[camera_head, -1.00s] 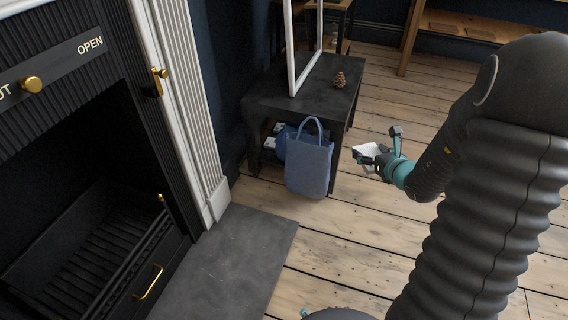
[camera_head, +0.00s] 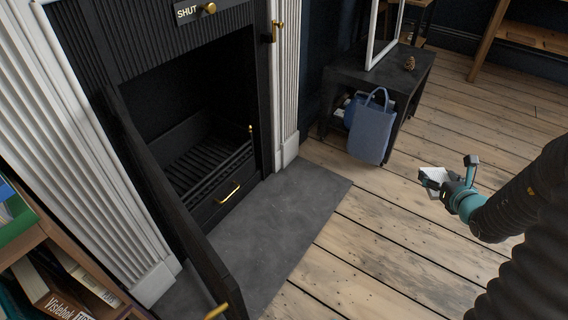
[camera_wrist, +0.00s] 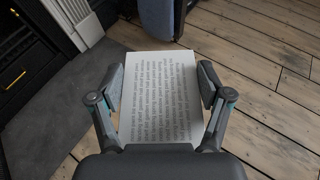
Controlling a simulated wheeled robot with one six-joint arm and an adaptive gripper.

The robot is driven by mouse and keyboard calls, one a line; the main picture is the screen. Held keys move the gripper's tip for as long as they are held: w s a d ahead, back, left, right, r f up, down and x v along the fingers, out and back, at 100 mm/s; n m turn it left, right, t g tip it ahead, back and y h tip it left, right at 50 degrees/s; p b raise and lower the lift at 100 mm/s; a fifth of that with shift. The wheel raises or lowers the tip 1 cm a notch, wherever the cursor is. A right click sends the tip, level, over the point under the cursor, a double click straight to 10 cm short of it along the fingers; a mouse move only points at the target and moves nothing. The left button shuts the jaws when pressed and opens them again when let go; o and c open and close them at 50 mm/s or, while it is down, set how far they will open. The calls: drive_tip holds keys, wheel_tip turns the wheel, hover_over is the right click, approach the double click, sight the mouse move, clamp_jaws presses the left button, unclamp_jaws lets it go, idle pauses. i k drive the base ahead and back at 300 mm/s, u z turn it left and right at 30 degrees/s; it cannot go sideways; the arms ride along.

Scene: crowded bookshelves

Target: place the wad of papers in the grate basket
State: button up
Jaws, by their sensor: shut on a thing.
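My gripper (camera_head: 452,180) is at the right in the head view, held above the wooden floor. It is shut on the wad of papers (camera_head: 433,177), a white printed block. In the wrist view the wad (camera_wrist: 158,98) lies between the two fingers (camera_wrist: 162,90), its printed face toward the camera. The grate basket (camera_head: 209,163) is a set of dark bars inside the black fireplace at the left, well apart from my gripper. The fireplace door (camera_head: 170,195) stands swung open towards the front.
A grey hearth slab (camera_head: 265,235) lies before the fireplace. A brass handle (camera_head: 228,193) sticks out below the grate. A dark low table (camera_head: 385,80) with a blue bag (camera_head: 371,134) stands behind. A bookcase (camera_head: 60,275) is at the lower left. The floor between is clear.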

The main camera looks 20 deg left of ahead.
sight(183, 179)
drive_tip(key=z, duration=0.65)
drive_tip(key=i, duration=2.15)
drive_tip(key=u, duration=3.75)
drive_tip(key=i, duration=1)
drive_tip(key=z, duration=0.1)
